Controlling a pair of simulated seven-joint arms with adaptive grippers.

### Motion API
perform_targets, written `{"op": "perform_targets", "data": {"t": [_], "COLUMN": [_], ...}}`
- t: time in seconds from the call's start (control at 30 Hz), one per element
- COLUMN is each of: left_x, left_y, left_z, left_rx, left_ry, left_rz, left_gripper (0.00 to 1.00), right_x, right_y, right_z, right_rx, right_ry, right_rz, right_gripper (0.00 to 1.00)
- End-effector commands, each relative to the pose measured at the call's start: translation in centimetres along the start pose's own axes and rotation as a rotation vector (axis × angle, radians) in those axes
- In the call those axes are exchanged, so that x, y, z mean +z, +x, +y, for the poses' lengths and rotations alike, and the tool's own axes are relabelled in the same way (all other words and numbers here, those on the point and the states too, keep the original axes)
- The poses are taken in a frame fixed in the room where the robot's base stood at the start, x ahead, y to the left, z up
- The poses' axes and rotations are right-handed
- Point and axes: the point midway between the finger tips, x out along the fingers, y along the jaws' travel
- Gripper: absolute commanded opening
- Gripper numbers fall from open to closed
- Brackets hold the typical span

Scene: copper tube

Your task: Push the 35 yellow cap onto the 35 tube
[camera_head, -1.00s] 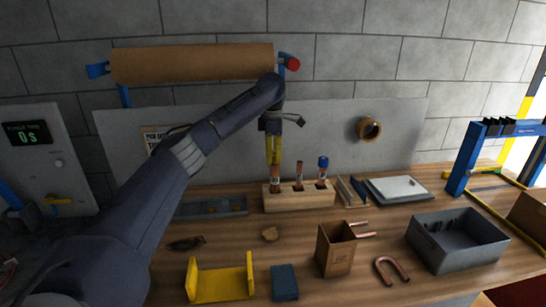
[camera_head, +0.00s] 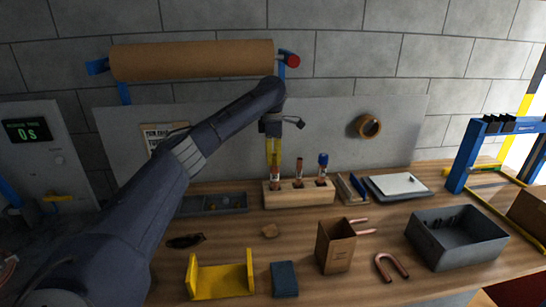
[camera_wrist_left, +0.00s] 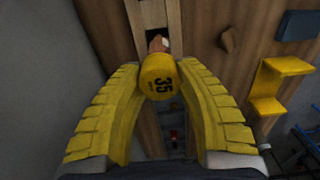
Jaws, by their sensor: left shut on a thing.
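A yellow cap marked 35 (camera_wrist_left: 161,77) sits between the two yellow fingers of my left gripper (camera_wrist_left: 161,85), which is shut on it. In the head view my left gripper (camera_head: 274,158) points down, right above the leftmost copper tube (camera_head: 275,173) in the wooden rack (camera_head: 300,193). The tube stands upright, its top end close under or at the fingertips. In the left wrist view a piece of copper tube (camera_wrist_left: 158,43) shows just beyond the cap. I cannot tell whether the cap sits around the tube end or only touches it. My right gripper is not in view.
The rack also holds a bare middle tube (camera_head: 299,170) and a right tube with a blue cap (camera_head: 323,160). A grey tray (camera_head: 212,204) lies to the left. A cardboard box (camera_head: 336,248), yellow stand (camera_head: 220,281) and grey bin (camera_head: 457,240) stand in front.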

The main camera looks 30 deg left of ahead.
Motion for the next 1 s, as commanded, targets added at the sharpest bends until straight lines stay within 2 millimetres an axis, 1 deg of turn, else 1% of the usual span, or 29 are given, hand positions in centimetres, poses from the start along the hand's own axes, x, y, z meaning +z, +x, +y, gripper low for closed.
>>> {"op": "perform_targets", "data": {"t": [0.9,0.93,1.0], "left_x": [0.0,0.0,0.0], "left_y": [1.9,1.9,1.9], "left_z": [0.0,0.0,0.0], "left_rx": [0.001,0.001,0.001], "left_ry": [0.000,0.000,0.000], "left_rz": [0.000,0.000,0.000], "left_gripper": [0.24,0.37,0.45], "right_x": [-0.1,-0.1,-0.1], "right_y": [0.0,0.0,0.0], "right_z": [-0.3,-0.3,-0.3], "right_rx": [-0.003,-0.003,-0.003], "right_ry": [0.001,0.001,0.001], "right_rz": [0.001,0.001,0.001], "right_gripper": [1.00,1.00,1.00]}}
